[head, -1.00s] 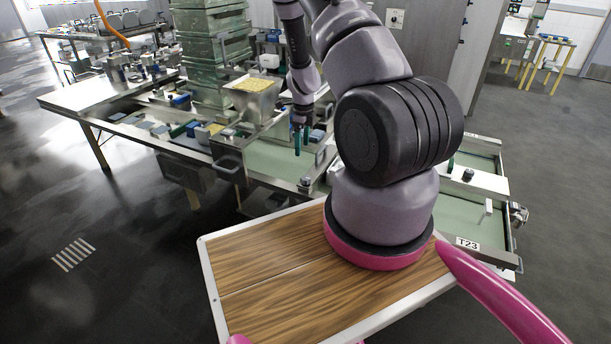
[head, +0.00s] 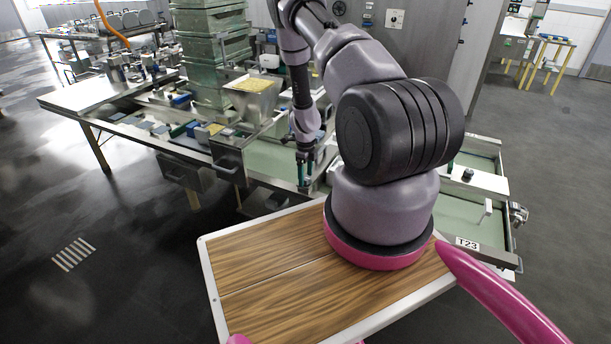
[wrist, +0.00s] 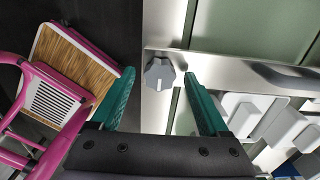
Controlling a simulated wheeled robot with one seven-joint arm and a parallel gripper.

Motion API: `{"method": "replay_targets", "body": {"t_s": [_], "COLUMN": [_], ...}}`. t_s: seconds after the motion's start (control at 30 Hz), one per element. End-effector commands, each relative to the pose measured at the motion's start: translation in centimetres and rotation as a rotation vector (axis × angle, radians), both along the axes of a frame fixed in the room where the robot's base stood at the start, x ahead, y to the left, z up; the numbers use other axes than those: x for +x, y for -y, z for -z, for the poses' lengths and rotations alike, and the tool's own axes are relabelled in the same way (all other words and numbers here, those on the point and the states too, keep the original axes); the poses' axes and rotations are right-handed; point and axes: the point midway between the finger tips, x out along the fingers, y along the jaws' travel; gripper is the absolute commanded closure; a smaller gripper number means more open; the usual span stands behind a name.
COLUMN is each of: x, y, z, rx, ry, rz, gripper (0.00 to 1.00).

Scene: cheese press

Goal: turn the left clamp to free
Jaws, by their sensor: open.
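A grey lobed knob (wrist: 159,74) with a white pointer line sits on a steel rail in the wrist view. It looks like the left clamp. The pointer runs roughly up and down in the picture. My gripper (wrist: 159,76) is open, with one green finger on each side of the knob in this view. I cannot tell how far above the knob the fingertips are. In the head view my gripper (head: 305,172) points down over the front edge of the bench, and the knob is mostly hidden there.
A similar dark knob (head: 468,175) sits on the bench section at the right. A hopper (head: 252,97) and stacked green crates (head: 215,50) stand behind on the left. Pale blocks (wrist: 243,112) lie right of the rail in the wrist view.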

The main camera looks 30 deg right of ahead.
Motion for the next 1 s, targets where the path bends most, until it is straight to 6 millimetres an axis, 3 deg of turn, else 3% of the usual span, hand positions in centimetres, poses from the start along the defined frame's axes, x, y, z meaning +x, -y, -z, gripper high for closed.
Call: {"method": "replay_targets", "body": {"t_s": [0.2, 0.23, 0.43, 0.77, 1.0], "x": [0.01, 0.01, 0.01, 0.01, 0.01], "y": [0.00, 0.00, 0.01, 0.03, 0.07], "z": [0.03, 0.03, 0.01, 0.00, -0.01], "rx": [0.000, 0.000, 0.000, -0.001, -0.001], "ry": [0.000, 0.000, 0.000, 0.001, 0.000], "rz": [0.000, 0.000, 0.000, -0.042, -0.184], "gripper": [0.22, 0.25, 1.00, 1.00, 1.00]}}
